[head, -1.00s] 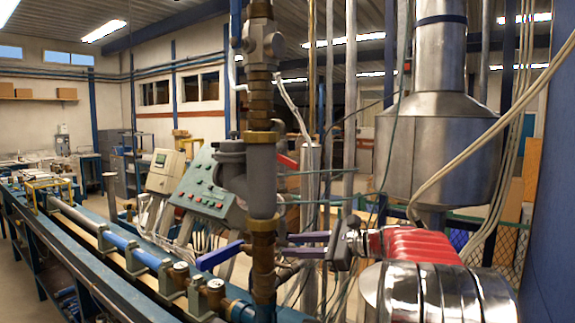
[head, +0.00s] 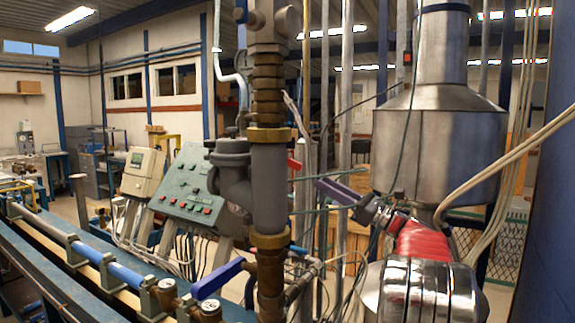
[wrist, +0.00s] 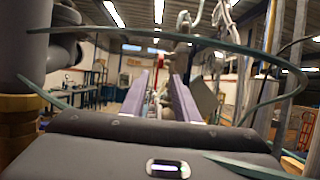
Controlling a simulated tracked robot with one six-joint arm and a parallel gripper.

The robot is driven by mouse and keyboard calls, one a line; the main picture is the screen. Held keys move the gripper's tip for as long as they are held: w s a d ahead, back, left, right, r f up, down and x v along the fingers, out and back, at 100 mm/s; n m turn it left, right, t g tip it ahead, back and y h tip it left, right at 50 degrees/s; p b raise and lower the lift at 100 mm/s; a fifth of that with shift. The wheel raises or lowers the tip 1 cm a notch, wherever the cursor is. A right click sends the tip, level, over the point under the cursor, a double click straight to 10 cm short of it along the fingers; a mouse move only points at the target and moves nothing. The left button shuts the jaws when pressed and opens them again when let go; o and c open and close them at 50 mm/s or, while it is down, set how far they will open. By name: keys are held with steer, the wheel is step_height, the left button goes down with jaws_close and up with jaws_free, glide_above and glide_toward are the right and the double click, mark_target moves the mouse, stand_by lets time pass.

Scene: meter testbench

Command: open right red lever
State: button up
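A red lever (head: 294,165) shows only as a small red piece just right of the thick vertical pipe in the head view; the rest is hidden behind the pipe.
The vertical pipe (head: 268,190) stands left of my gripper. A blue lever (head: 217,279) sticks out low on its left. Thin green cables (wrist: 215,45) loop close around the fingers. A large metal vessel (head: 435,150) stands behind my arm. A green control panel (head: 188,185) is further left.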

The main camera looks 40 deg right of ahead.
mark_target(291, 164)
steer(key=shift+s+d, duration=0.1)
steer(key=shift+s, duration=0.05)
steer(key=x, duration=1.4)
steer(key=shift+f, duration=0.1)
steer(key=shift+d, duration=0.1)
jaws_close()
stand_by(0.5)
